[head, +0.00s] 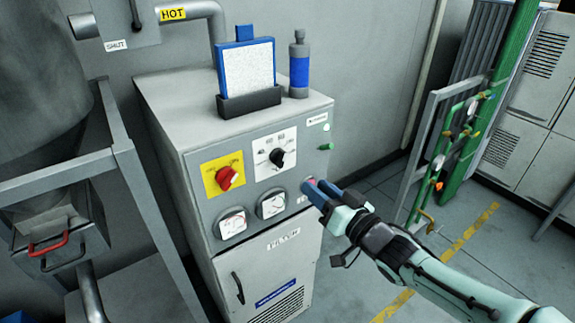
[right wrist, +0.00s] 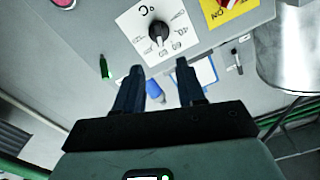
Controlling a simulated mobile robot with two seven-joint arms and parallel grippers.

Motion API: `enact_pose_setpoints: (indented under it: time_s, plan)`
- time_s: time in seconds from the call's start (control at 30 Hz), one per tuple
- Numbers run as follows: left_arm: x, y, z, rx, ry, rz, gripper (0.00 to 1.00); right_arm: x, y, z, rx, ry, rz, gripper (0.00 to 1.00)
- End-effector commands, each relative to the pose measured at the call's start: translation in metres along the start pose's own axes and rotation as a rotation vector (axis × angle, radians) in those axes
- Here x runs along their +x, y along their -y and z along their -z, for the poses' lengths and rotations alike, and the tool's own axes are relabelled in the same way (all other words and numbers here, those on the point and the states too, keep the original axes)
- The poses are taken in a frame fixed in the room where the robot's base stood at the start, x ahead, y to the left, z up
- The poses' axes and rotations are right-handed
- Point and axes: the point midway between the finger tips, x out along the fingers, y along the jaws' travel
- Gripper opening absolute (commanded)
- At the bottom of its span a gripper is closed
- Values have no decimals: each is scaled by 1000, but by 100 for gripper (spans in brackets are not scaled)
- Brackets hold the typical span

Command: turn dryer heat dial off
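The heat dial (head: 277,157) is a black knob on a white °C plate on the front of the grey dryer cabinet (head: 290,215). In the right wrist view the dial (right wrist: 158,30) appears beyond the fingertips, with its white mark towards the numbered part of the scale; I cannot read the exact setting. My right gripper (head: 314,190) is in front of the panel's lower right, below and right of the dial. The wrist view shows its two fingers (right wrist: 159,70) apart, with nothing between them and the dial clear of them. My left gripper is not recognisable in view.
A red switch (head: 226,178) on a yellow plate is left of the dial. Two gauges (head: 271,205) sit below, and a green button (head: 326,146) is to the right. A blue bottle (head: 299,68) and framed sheet (head: 247,69) stand on top. A metal frame (head: 125,150) stands at left.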

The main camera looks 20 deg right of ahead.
Motion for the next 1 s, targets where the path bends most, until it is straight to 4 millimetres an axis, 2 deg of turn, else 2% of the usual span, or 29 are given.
enact_pose_setpoints:
  time_s: [0.3,0.5,0.7,1.0]
  plan:
    - [-5,-2,0,1,-2,-1,43,67,1,-2,2,3,2,39]
    - [-10,-4,1,1,-3,-1,43,102,0,-1,1,3,0,39]
    - [-13,-5,1,2,-4,-2,43,118,0,-1,1,3,-1,39]
    - [-13,-5,1,2,-4,-2,43,120,-1,-2,1,3,-2,39]
